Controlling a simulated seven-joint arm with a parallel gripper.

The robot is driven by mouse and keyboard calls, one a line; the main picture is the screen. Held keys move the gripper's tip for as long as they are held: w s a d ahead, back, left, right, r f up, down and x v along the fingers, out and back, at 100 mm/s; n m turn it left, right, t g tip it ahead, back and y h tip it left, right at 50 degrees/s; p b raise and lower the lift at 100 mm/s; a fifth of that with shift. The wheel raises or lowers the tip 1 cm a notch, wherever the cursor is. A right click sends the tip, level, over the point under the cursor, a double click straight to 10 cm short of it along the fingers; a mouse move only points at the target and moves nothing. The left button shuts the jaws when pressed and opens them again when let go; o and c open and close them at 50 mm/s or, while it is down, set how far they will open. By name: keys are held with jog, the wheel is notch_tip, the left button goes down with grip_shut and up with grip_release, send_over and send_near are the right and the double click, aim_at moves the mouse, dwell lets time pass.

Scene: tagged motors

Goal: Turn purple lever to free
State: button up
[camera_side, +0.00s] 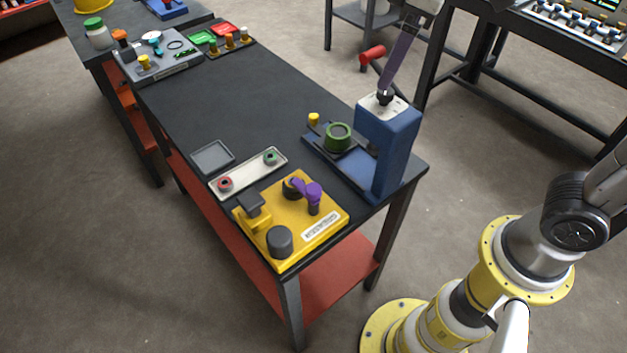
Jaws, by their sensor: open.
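A yellow base (262,238) sits at the near end of the dark bench. A short purple lever (314,193) stands on it beside a dark round part. A longer purple bar (400,58) rises, tilted, from a pivot on top of the blue block (397,150). No label tells which purple part is meant.
A pale plate (247,176) with red and green buttons and a grey tray (212,157) lie behind the yellow base. A green ring (338,136) is beside the blue block. A red handle (372,53) sticks out near the bar. The bench's middle is clear.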

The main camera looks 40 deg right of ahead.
jog(key=n+g, duration=0.2)
send_over(314, 188)
jog(key=d, duration=0.3)
notch_tip(314, 188, down, 5)
jog(key=a+f+n, duration=0.1)
jog(key=a+f, duration=0.2)
jog(key=f, duration=0.1)
jog(key=shift+g+h, duration=0.3)
jog(key=shift+h, duration=0.1)
notch_tip(314, 188, down, 14)
jog(key=shift+r, duration=0.25)
grip_shut()
